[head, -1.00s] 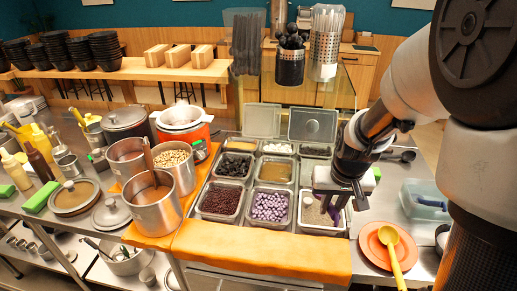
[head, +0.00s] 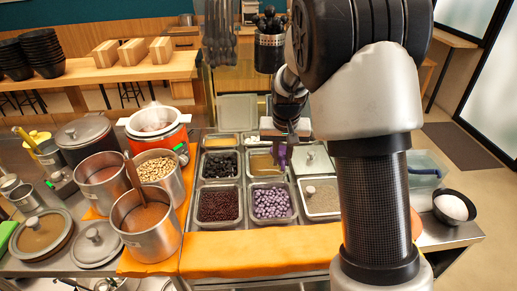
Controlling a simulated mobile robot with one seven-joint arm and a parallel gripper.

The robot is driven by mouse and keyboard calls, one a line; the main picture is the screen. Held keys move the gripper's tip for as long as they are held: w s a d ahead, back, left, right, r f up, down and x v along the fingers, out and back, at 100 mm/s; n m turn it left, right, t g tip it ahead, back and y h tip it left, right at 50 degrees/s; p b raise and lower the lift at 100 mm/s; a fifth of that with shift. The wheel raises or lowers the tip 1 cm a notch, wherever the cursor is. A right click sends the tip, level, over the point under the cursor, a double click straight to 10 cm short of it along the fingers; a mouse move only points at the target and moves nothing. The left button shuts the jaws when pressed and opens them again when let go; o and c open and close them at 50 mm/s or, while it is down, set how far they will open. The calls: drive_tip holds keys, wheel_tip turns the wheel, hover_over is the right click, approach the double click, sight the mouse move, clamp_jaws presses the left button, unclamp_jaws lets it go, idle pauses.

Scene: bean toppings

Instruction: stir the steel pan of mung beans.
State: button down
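My gripper (head: 287,148) is above the back middle and right pans of the counter, pointing down. A steel pan of grey-green grains (head: 320,198), which look like the mung beans, sits at the front right of the pan grid. My gripper is behind and to the left of it, clear of the grains. My arm covers the area just right of this pan.
Neighbouring pans hold purple pieces (head: 271,203) and dark red beans (head: 218,206). A lidded pan (head: 316,160) lies behind the grain pan. Tall steel pots (head: 150,232) stand at left. An orange cloth (head: 255,252) covers the front edge. A black bowl (head: 455,207) is at right.

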drive_tip(key=w+a+f+m+b, duration=0.1)
drive_tip(key=w+a+f, duration=0.15)
drive_tip(key=w, duration=0.35)
drive_tip(key=w+a+f+m, duration=0.1)
drive_tip(key=w+a+f, duration=0.15)
drive_tip(key=w, duration=0.35)
drive_tip(key=shift+g, duration=0.7)
drive_tip(key=f+b, duration=0.1)
drive_tip(key=f, duration=0.2)
drive_tip(key=f+b, duration=0.1)
drive_tip(key=f, duration=0.1)
drive_tip(key=f+b, duration=0.1)
drive_tip(key=f, duration=0.2)
drive_tip(key=shift+w+f+b, duration=0.3)
drive_tip(key=shift+w+b, duration=0.05)
drive_tip(key=b, duration=0.2)
drive_tip(key=f+t+b, duration=0.1)
drive_tip(key=b, duration=0.1)
drive_tip(key=shift+s+f, duration=0.25)
drive_tip(key=shift+s, duration=0.15)
drive_tip(key=shift+s+a+f+t+h+b, duration=0.1)
drive_tip(key=shift+s+f+t+h+b, duration=0.2)
drive_tip(key=shift+b, duration=0.7)
drive_tip(key=shift+w+r, duration=0.1)
